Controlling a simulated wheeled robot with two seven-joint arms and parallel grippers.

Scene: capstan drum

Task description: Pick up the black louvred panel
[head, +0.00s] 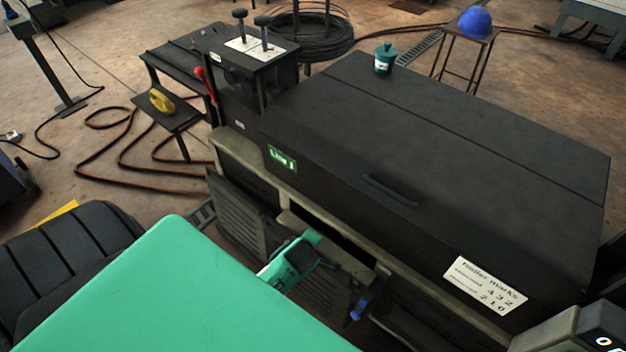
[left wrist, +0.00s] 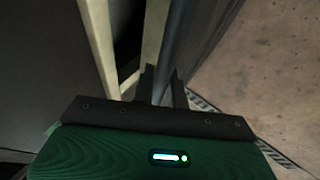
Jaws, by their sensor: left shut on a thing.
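The black louvred panel (head: 247,218) stands upright low against the front side of the dark machine, its slats facing out. More dark slats (head: 325,296) show below my gripper; I cannot tell whether they belong to the same piece. My left gripper (head: 306,256) is at the machine's front side, covering part of the slatted area. In the left wrist view its two dark fingers (left wrist: 163,86) are shut on the thin dark edge of the panel (left wrist: 184,38). The slats are not clear in that view. My right gripper is not in view.
The machine's long black lid (head: 440,150) carries a teal canister (head: 384,62). A pale frame rail (head: 235,160) runs above the panel. A blue part (head: 360,308) sits low at the front. Brown hose (head: 100,150) lies on the floor at left.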

